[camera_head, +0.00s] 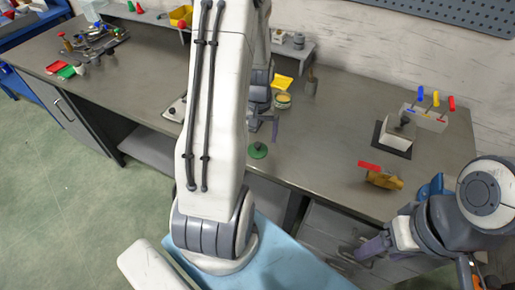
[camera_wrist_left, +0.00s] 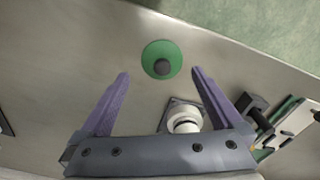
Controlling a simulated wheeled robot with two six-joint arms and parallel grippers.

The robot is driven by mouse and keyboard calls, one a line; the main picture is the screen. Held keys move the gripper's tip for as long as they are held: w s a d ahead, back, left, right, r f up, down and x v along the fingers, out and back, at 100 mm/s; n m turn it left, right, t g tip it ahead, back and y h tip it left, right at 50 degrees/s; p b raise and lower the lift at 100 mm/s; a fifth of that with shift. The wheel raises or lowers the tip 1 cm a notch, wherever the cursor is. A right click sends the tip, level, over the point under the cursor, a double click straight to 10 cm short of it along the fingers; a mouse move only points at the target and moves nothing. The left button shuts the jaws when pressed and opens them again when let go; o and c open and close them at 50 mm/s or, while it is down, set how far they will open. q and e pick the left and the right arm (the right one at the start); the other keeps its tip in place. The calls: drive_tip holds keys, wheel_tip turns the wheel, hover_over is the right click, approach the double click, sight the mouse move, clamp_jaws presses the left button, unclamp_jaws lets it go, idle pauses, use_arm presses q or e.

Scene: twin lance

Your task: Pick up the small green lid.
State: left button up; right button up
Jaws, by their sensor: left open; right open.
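The small green lid (camera_head: 258,150) lies flat on the grey workbench (camera_head: 330,130), near its front edge. In the left wrist view the lid (camera_wrist_left: 151,50) is a green disc with a dark round knob (camera_wrist_left: 162,67). My left gripper (camera_head: 264,126) is open and empty, above the bench just behind the lid. In the left wrist view its two purple fingers (camera_wrist_left: 160,73) point towards the lid, which shows between and beyond the tips; I see no contact. My right gripper (camera_head: 362,252) is open and empty, low at the right, in front of the bench.
A round tin with yellow (camera_head: 283,101) stands behind the left gripper. At the right are a brown object (camera_head: 384,181) by a red bar (camera_head: 369,165), a pale block (camera_head: 396,138) on a dark pad, and a rack of coloured-handled tools (camera_head: 426,117).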

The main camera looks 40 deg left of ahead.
sight(258, 144)
use_arm(q)
drive_tip(key=shift+a+f+p, duration=0.2)
drive_tip(key=shift+f+p, duration=0.15)
drive_tip(key=shift+f, duration=2)
drive_tip(key=c, duration=1.3)
drive_tip(key=shift+r, duration=0.15)
